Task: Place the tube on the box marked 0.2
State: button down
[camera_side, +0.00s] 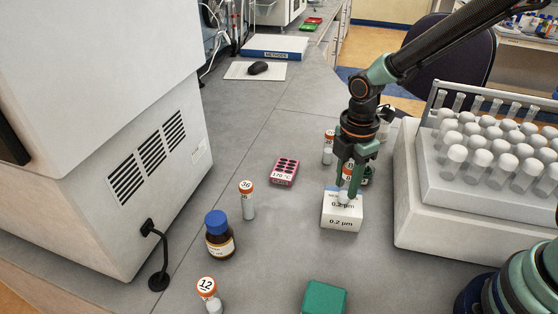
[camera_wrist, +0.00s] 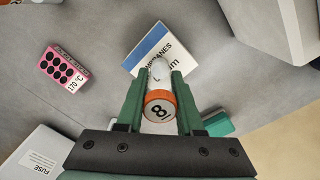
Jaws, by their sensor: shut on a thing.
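My gripper (camera_side: 347,188) is shut on a tube with an orange cap (camera_wrist: 160,108). The cap's marking looks like an 8, though it is partly hard to read. The tube's clear lower end points down at the white box marked 0.2 µm (camera_side: 341,222). That box also shows in the wrist view, with a blue band and the word "MEMBRANES" (camera_wrist: 146,48). The tube's lower end appears at the box's top face. I cannot tell whether it touches. My fingers (camera_wrist: 155,88) sit on both sides of the tube and hide part of the box.
A pink 170 °C block (camera_side: 284,172) lies left of the box. Tubes marked 36 (camera_side: 247,202) and 12 (camera_side: 208,293), a blue-capped bottle (camera_side: 219,238) and a green box (camera_side: 324,297) stand nearer the camera. Another tube (camera_side: 328,152) is behind; a tube rack (camera_side: 425,205) fills the right.

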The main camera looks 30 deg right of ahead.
jog(key=c, duration=0.5)
grip_release()
jog(key=shift+f, duration=0.1)
jog(key=shift+c, duration=0.2)
notch_tip(320, 180, up, 11)
jog(key=shift+r, duration=0.7)
jog(key=s+d+r+m+t, duration=0.2)
jog(key=s+d+m, duration=0.1)
jog(key=m, duration=0.6)
jog(key=s+d+r+m+t, duration=0.3)
jog(key=d+m, duration=0.3)
jog(key=m, duration=0.3)
jog(key=shift+s+d+t, duration=0.25)
jog(key=shift+s+t, duration=0.05)
jog(key=shift+s, duration=0.3)
